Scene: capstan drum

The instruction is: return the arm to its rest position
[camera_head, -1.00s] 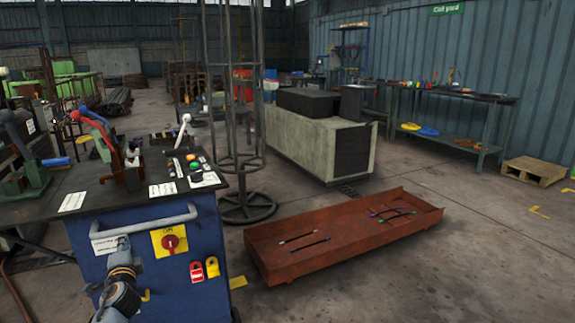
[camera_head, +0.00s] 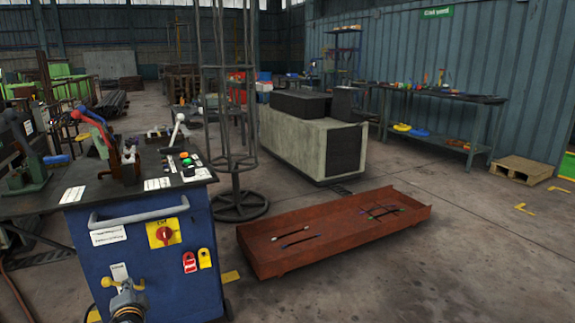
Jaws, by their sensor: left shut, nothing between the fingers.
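My left gripper (camera_head: 124,289) is at the bottom left, low in front of the blue control cabinet (camera_head: 150,240). It is shut and empty, seen from behind, with its lower part cut off by the picture edge. It is below the cabinet's grey handle bar (camera_head: 138,212). A gap to the cabinet front cannot be judged. My right gripper is out of view.
A red rotary switch (camera_head: 164,235) and red and yellow padlocks (camera_head: 189,262) are on the cabinet front. A lever with a white knob (camera_head: 179,118) stands on its top.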

